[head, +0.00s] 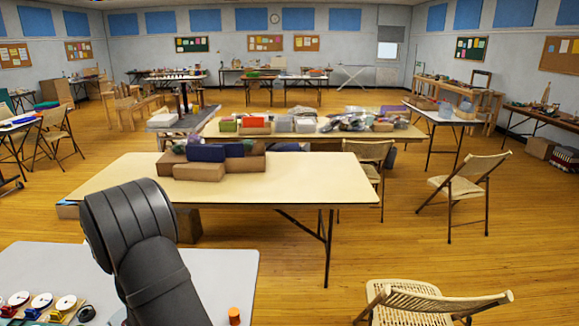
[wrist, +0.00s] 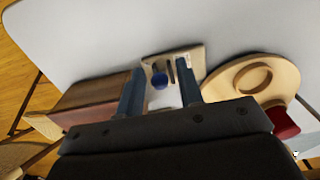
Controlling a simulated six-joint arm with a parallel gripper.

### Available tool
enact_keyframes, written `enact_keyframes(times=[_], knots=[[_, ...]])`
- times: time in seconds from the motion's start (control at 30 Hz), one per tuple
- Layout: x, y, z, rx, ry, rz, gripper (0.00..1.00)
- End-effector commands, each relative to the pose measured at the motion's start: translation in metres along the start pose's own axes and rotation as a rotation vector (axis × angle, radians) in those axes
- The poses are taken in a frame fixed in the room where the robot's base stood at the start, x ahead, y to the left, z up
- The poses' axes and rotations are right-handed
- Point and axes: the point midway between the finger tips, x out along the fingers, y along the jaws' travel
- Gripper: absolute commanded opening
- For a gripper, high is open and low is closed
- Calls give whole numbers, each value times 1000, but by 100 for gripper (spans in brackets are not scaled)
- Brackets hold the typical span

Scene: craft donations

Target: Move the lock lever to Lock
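In the wrist view, a small beige plate (wrist: 188,58) lies on the pale table, beyond and between my fingers. It carries a blue round knob (wrist: 159,82), dark bars and a small pale label too blurred to read. This looks like the lock device; which dark part is the lever, and where it is set, I cannot tell. In the head view my arm hides the gripper and the plate.
In the wrist view, a brown wooden box (wrist: 90,103) stands beside the left finger. A round wooden piece with a ring (wrist: 232,82) and a red object (wrist: 284,122) are at right. The head view shows an orange cylinder (head: 234,316) on the grey table (head: 228,270).

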Motion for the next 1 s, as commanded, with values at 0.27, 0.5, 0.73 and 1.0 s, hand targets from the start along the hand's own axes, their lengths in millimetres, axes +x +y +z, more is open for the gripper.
enact_keyframes(times=[0.27,0.5,0.73,1.0], knots=[[0,0,0,0,0,0,6],[-1,0,-2,0,0,0,4],[-4,0,-14,1,1,0,4],[-5,0,-16,0,1,-1,4]])
